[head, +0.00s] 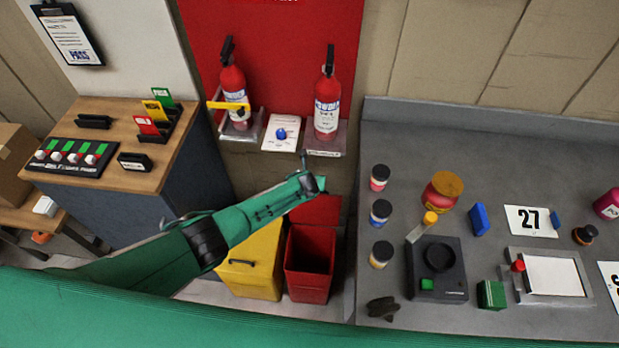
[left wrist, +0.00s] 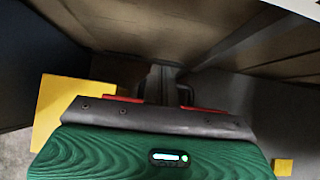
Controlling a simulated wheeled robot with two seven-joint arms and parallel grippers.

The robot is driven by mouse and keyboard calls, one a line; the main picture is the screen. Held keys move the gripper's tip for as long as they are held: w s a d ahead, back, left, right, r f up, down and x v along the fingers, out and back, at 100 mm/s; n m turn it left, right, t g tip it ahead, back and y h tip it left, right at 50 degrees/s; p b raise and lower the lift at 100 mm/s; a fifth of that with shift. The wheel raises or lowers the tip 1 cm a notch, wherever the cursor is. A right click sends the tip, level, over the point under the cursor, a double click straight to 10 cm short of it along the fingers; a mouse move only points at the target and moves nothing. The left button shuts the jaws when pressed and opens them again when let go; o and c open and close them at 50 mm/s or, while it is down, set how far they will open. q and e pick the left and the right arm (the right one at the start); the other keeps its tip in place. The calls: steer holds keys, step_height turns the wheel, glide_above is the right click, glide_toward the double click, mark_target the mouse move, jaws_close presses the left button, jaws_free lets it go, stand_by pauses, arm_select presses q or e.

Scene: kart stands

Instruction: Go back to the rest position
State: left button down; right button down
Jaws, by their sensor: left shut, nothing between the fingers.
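My left arm comes in from the left in the head view, green with a dark band. My left gripper (head: 304,160) is at its far end, shut and empty. It hangs in the air above the red bin, in front of the fire extinguishers and left of the grey counter. The left wrist view shows the green wrist housing (left wrist: 150,152) close up, with the fingers only partly visible beyond it. My right gripper is in neither view.
Two fire extinguishers (head: 234,88) (head: 327,100) stand against a red board. A yellow bin (head: 250,265) and red bin (head: 310,265) are below the arm. A wooden-topped cabinet (head: 150,180) is left. The grey counter (head: 480,150) holds jars, a scale-like device and cards.

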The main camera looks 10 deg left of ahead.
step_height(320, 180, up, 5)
steer(key=p, duration=0.3)
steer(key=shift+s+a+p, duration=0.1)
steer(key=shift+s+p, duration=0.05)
steer(key=shift+p, duration=0.25)
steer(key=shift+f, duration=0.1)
